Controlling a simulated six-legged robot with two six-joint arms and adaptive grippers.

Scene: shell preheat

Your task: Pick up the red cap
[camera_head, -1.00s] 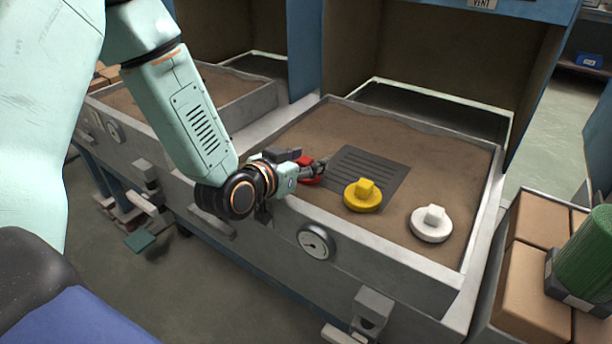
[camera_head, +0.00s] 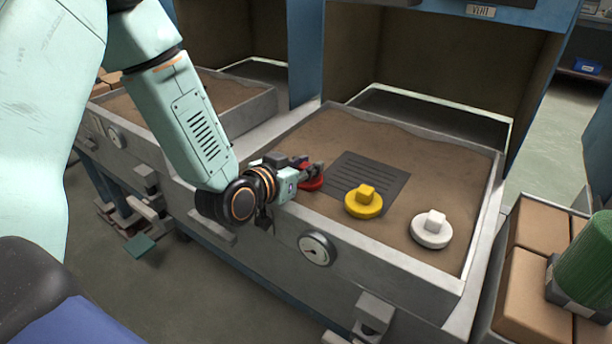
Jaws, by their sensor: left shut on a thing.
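The red cap (camera_head: 312,183) sits at the left front of the sand tray (camera_head: 424,142), partly hidden by my left gripper. My left gripper (camera_head: 314,170) comes in from the left over the tray's front wall and is shut on the red cap. I cannot tell whether the cap is clear of the sand. My right gripper is not in view.
A yellow cap (camera_head: 363,201) and a white cap (camera_head: 431,229) lie to the right on the sand. A dark slotted plate (camera_head: 372,172) lies behind the yellow cap. A gauge (camera_head: 317,248) is on the tray's front wall. Brown blocks (camera_head: 541,221) and a green cylinder (camera_head: 588,258) stand at right.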

